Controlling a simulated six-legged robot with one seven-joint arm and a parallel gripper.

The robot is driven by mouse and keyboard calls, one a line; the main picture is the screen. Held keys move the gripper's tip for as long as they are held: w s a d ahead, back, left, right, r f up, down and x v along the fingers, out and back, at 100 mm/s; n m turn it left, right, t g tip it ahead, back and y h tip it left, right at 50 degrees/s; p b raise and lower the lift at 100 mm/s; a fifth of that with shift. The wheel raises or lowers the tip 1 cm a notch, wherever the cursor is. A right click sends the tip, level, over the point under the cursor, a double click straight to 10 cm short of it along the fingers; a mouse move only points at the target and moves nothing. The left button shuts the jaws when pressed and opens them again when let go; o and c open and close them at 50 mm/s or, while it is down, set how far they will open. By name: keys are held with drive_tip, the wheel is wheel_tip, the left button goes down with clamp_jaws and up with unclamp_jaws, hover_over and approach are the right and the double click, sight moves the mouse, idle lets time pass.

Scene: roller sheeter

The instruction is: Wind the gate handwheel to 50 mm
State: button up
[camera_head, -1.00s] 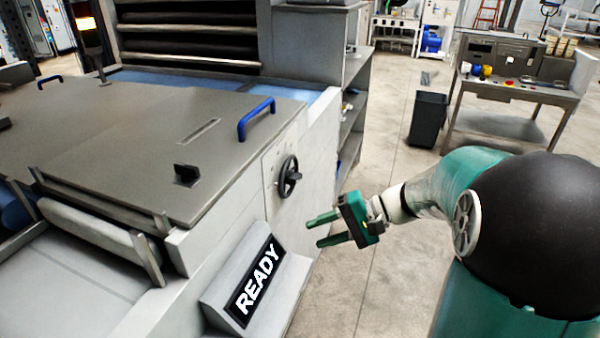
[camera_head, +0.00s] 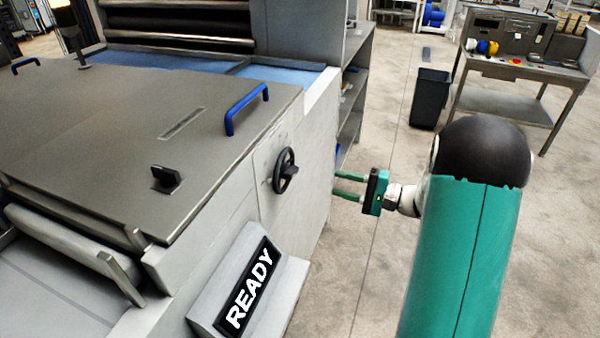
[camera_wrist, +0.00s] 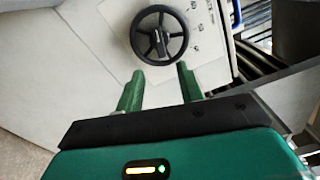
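The gate handwheel (camera_head: 285,170) is a black spoked wheel on the light side panel of the machine. In the wrist view the handwheel (camera_wrist: 159,36) is at the top centre, with a dark hub handle and scale marks on the panel beside it. My gripper (camera_head: 341,185) is to the right of the wheel in the head view, its green fingers pointing at the panel. In the wrist view my gripper (camera_wrist: 160,78) is open and empty, its two fingers apart and just below the wheel's rim. No contact shows. The scale reading is too small to tell.
A READY display (camera_head: 250,285) juts out below the wheel. A blue handle (camera_head: 246,108) and a black knob (camera_head: 166,178) sit on the grey cover (camera_head: 90,130). A shelf (camera_head: 352,90) stands behind. The floor to the right is clear up to a dark bin (camera_head: 430,98) and workbench.

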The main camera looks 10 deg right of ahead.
sight(295, 173)
drive_tip(key=x, duration=1.2)
drive_tip(key=shift+s, duration=0.15)
drive_tip(key=shift+c, duration=0.3)
clamp_jaws()
